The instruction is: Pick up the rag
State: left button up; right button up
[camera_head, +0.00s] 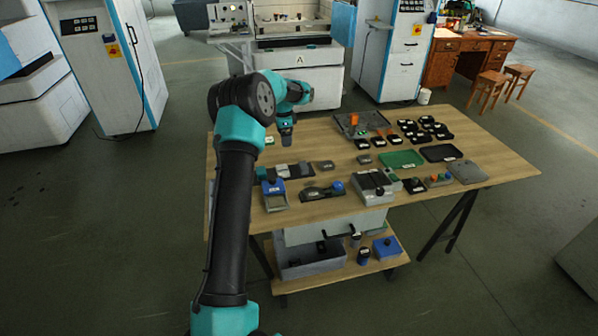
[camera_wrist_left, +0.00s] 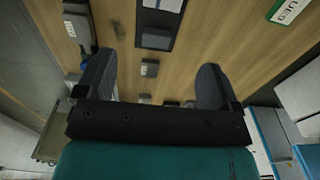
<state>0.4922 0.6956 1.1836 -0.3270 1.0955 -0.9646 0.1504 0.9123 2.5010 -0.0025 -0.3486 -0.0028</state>
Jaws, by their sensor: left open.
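I cannot make out a rag with certainty in either view. A flat grey square (camera_head: 467,172) with a pale label lies at the table's right end, far from my left gripper; I cannot tell if it is cloth. My left gripper (camera_head: 287,146) points down over the table's back left part, above the surface. In the left wrist view its two dark fingers stand wide apart, and the gripper (camera_wrist_left: 156,78) is empty. A small grey block (camera_wrist_left: 150,68) shows between the fingers, lower down on the tabletop. My right gripper is not in view.
The wooden table (camera_head: 310,135) carries a green mat (camera_head: 402,159), a dark tray (camera_head: 440,153), several black pieces and a blue-topped box (camera_head: 274,188). Its back left part is mostly clear. A lower shelf holds a blue box (camera_head: 387,248). White machines stand behind.

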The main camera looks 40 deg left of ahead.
pick_arm(q)
jog(key=shift+s+a+r, duration=0.2)
jog(key=shift+s+a, duration=0.2)
jog(key=shift+a, duration=0.1)
send_over(283, 169)
notch_tip(283, 169, down, 12)
jog(key=shift+s+f, duration=0.1)
dwell(0.3)
jog(key=shift+a+f, duration=0.15)
jog(key=shift+f, duration=2.45)
